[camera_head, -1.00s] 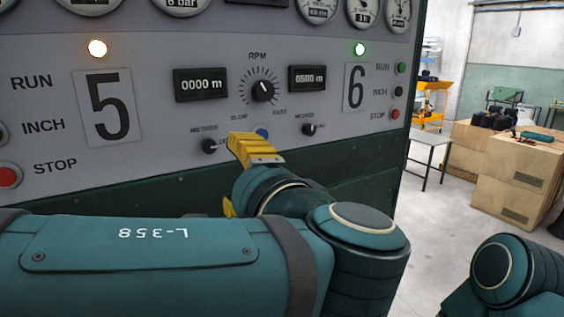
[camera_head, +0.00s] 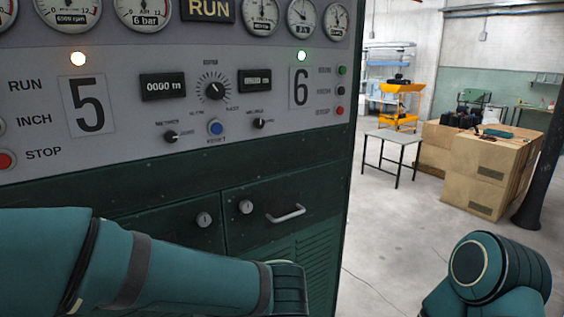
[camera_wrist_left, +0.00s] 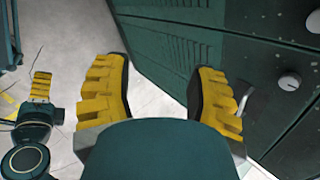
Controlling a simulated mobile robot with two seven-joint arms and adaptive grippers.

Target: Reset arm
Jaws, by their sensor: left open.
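My left gripper (camera_wrist_left: 163,80) shows in the left wrist view, with its two yellow ribbed fingers wide apart and nothing between them. Pale floor lies beyond it, and the dark green cabinet front is close by on the right. In the head view my left arm (camera_head: 180,270) lies low across the picture, below the control panel (camera_head: 125,58), and its gripper is out of sight. My right arm (camera_head: 497,270) is at the lower right of the head view. A yellow right gripper (camera_wrist_left: 40,87) shows small at the left of the wrist view; its opening is unclear.
The panel carries gauges, lamps, knobs and a blue button (camera_head: 215,127). Below it a cabinet handle (camera_head: 287,214) sticks out. A small table (camera_head: 392,139), an orange cart (camera_head: 398,105) and cardboard boxes (camera_head: 470,185) stand to the right, with open floor before them.

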